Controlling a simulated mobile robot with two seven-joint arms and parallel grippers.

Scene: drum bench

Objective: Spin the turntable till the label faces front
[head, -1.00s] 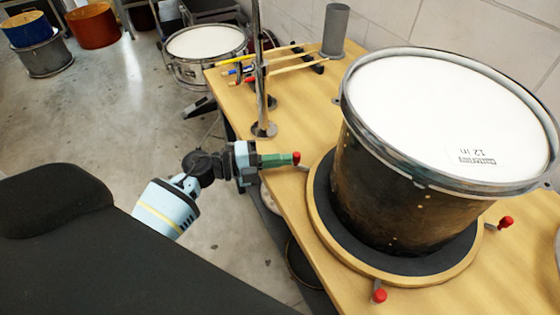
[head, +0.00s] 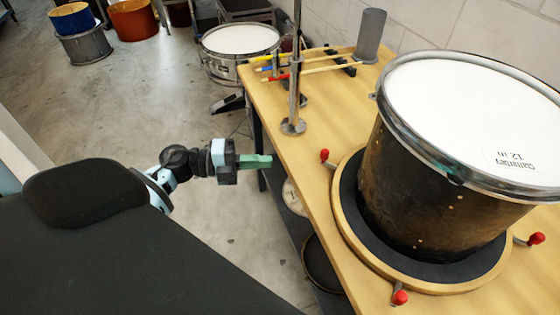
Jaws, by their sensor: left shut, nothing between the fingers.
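A dark drum with a white head and metal rim (head: 470,95) stands on the round turntable (head: 345,215), which has a light wooden edge and a black top. Red-tipped pegs stick out from its edge: one at the left (head: 325,156), one at the front (head: 400,297), one at the right (head: 537,239). My left gripper (head: 262,162) is shut and empty, left of the table edge and apart from the left peg. My right gripper is out of view.
The wooden table (head: 270,112) carries a metal post (head: 294,125), drumsticks (head: 310,68) and a grey cylinder (head: 370,35) at the back. A snare drum (head: 240,40) stands behind. Floor is open left of the table.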

